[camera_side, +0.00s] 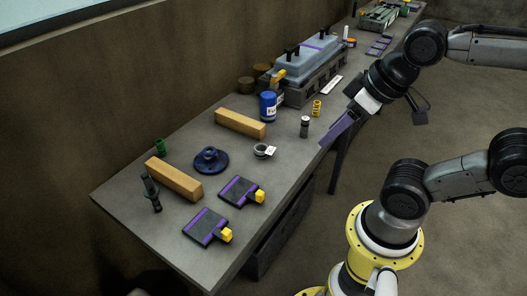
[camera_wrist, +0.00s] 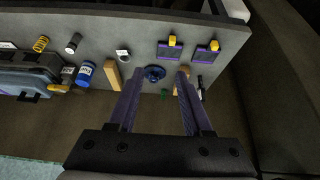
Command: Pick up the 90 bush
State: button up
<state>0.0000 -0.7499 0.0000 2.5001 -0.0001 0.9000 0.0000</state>
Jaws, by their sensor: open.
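A short grey ring with a white tag (camera_side: 263,151) sits on the bench near its front edge, between the dark blue flanged part and the small upright cylinder. It looks like the bush, but I cannot read a number on its tag. It also shows in the wrist view (camera_wrist: 123,54), up and left of my fingers. My gripper (camera_side: 338,128) has purple fingers and hangs in the air by the bench's front edge, to the right of the ring.
A dark blue flanged part (camera_side: 210,160) stands between two wooden blocks (camera_side: 240,123) (camera_side: 174,179). Two black-purple plates with yellow blocks (camera_side: 241,191) (camera_side: 206,227) lie in front. A small dark cylinder (camera_side: 305,127), yellow spring (camera_side: 316,108), blue can (camera_side: 268,106) and grey engine block (camera_side: 310,75) stand farther back.

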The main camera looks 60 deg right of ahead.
dwell(0.4)
jog(key=shift+c, duration=0.6)
